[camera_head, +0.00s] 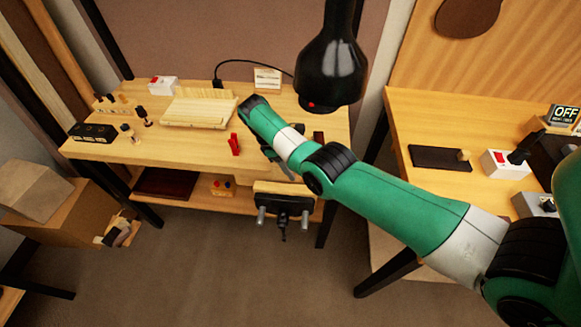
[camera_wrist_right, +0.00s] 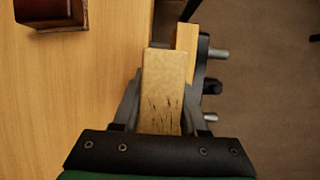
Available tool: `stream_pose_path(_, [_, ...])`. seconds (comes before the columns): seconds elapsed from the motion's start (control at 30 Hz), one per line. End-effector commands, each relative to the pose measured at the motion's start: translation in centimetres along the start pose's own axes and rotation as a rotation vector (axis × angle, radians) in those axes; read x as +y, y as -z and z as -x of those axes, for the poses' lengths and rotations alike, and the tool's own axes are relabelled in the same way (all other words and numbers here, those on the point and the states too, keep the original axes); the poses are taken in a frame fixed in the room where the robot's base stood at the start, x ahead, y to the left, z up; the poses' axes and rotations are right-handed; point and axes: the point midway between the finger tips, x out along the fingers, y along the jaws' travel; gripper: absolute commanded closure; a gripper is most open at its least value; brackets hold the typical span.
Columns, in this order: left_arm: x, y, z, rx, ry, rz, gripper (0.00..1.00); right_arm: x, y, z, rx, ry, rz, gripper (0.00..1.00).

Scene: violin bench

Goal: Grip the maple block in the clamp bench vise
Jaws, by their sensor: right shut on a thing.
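My right gripper (camera_head: 285,172) is at the front edge of the workbench, just above the vise (camera_head: 285,203). In the right wrist view the gripper (camera_wrist_right: 160,103) is shut on the maple block (camera_wrist_right: 164,78), a pale block with dark marks, with a finger on each side. The block is seen from above, over the bench's edge and partly over the vise's wooden jaw (camera_wrist_right: 187,42). I cannot tell whether it sits between the jaws or above them. My left gripper is not in view.
A red object (camera_head: 234,144) stands on the workbench (camera_head: 175,152), left of my gripper. A black lamp (camera_head: 330,65) hangs over the back right. A pale wooden board (camera_head: 198,110) lies at the back. A second bench (camera_head: 430,110) is at the right.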

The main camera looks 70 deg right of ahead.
Motion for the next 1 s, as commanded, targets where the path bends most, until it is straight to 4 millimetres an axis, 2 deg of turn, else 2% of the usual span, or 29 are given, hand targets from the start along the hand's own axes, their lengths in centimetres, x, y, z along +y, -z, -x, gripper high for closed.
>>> stream_pose_path(0.37, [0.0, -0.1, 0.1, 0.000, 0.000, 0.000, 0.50, 0.0, 0.0, -0.1, 0.000, 0.000, 0.000, 1.00])
stream_pose_path(1.0, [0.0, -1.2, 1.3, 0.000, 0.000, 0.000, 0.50, 0.0, 0.7, -1.6, 0.000, 0.000, 0.000, 1.00])
